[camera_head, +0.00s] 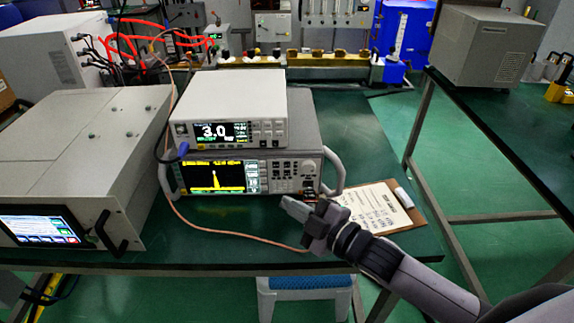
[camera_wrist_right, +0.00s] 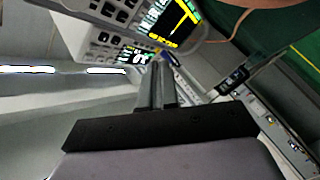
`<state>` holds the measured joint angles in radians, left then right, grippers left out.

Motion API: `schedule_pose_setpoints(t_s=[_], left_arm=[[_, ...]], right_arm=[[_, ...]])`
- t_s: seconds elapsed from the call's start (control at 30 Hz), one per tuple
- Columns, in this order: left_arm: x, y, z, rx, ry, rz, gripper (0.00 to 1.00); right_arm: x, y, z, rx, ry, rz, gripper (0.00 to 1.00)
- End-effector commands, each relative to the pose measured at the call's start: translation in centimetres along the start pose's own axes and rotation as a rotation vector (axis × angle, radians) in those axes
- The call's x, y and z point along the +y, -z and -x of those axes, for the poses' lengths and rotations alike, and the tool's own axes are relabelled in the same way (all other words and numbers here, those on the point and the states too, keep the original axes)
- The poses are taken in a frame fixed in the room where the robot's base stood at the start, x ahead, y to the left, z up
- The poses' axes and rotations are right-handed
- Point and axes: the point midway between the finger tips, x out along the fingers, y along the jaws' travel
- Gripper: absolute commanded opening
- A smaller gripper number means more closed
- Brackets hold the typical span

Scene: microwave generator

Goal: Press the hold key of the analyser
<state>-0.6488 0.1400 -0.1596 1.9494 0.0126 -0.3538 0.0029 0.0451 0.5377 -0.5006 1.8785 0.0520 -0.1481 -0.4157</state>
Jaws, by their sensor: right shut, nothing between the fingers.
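The analyser (camera_head: 213,178) is the lower grey instrument of a stack of two, with a yellow trace on its dark screen. Its key field (camera_head: 284,178) is right of the screen; the key labels are too small to read, so I cannot tell which is the hold key. My right gripper (camera_head: 291,203) is shut and empty, just in front of the analyser's lower right front. In the right wrist view the shut fingers (camera_wrist_right: 156,85) point toward the analyser (camera_wrist_right: 178,22), seen tilted. I cannot tell whether they touch it. My left gripper is not in view.
A meter (camera_head: 230,108) reading 3.0 sits on the analyser. A large grey unit (camera_head: 75,160) stands at left. A clipboard (camera_head: 378,208) lies right of the analyser, partly behind my right arm. An orange cable (camera_head: 205,231) runs along the table front. The green table (camera_head: 365,150) is clear behind the clipboard.

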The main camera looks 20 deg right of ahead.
Motion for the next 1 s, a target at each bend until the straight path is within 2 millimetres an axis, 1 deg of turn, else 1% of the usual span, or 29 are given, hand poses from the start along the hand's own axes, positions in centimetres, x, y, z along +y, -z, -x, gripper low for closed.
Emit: schedule_pose_setpoints(t_s=[0.13,0.4,0.6,0.8,1.0], left_arm=[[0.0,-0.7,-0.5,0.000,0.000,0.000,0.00],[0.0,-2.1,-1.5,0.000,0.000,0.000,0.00],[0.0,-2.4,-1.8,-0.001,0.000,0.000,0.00],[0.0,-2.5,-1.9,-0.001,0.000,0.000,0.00],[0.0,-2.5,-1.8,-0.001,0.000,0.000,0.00]], right_arm=[[0.6,-0.9,-1.0,0.000,-0.001,0.003,0.00],[2.5,-2.9,-3.7,-0.001,-0.002,0.005,0.00],[3.7,-3.8,-5.2,0.000,0.000,0.001,0.00],[4.3,-4.3,-5.8,-0.002,0.000,0.001,0.00],[4.3,-4.4,-5.9,-0.001,0.000,0.000,0.00]])
